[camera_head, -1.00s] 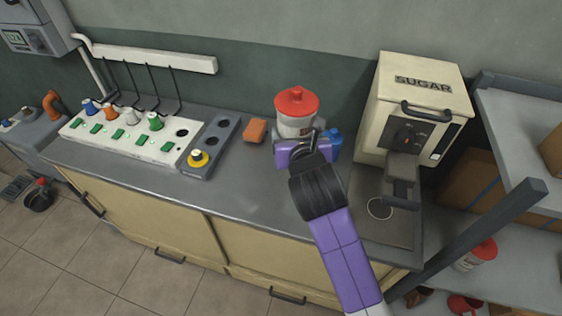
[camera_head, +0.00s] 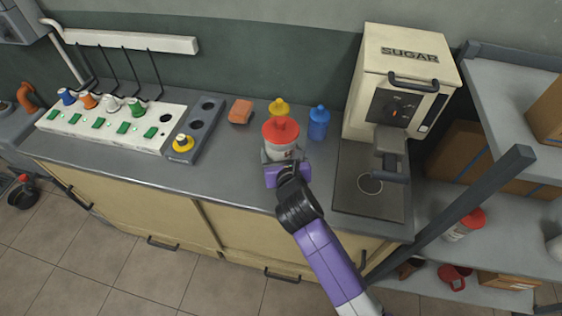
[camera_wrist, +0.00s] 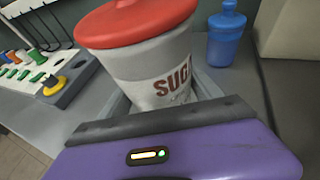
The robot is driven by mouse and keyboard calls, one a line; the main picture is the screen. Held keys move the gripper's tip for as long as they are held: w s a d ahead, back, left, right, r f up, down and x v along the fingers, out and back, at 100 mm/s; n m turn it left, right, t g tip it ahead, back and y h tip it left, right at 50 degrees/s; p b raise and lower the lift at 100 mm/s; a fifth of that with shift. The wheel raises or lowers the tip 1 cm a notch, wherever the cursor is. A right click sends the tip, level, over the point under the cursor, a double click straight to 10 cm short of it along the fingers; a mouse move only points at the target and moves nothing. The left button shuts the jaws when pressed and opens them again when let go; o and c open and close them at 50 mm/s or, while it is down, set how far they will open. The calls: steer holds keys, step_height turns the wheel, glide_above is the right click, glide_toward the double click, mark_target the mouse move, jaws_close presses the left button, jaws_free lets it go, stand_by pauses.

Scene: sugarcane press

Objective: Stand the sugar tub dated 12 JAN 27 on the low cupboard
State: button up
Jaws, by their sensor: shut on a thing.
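A white sugar tub (camera_head: 282,142) with a red lid is held in my gripper (camera_head: 283,155), over the grey worktop. In the wrist view the tub (camera_wrist: 150,65) shows part of a dark "SUG..." label; I can read no date on it. Its base is hidden behind my gripper, so I cannot tell whether it touches the worktop. Another red-lidded white tub (camera_head: 465,224) stands on a shelf at the right; its date is also unreadable. A long cupboard with cream doors (camera_head: 130,203) is under the worktop; no separate low cupboard is clear.
A yellow bottle (camera_head: 279,107) and a blue bottle (camera_head: 319,122) stand just behind the tub. A sponge (camera_head: 241,111) lies to the left. The SUGAR machine (camera_head: 400,85) and a slanted dark shelf post (camera_head: 455,212) are at the right.

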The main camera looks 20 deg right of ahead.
steer(key=shift+f+b, duration=0.35)
steer(key=shift+f, duration=1.6)
steer(key=shift+f, duration=0.1)
steer(key=o, duration=2)
steer(key=shift+f, duration=0.1)
steer(key=v, duration=1.2)
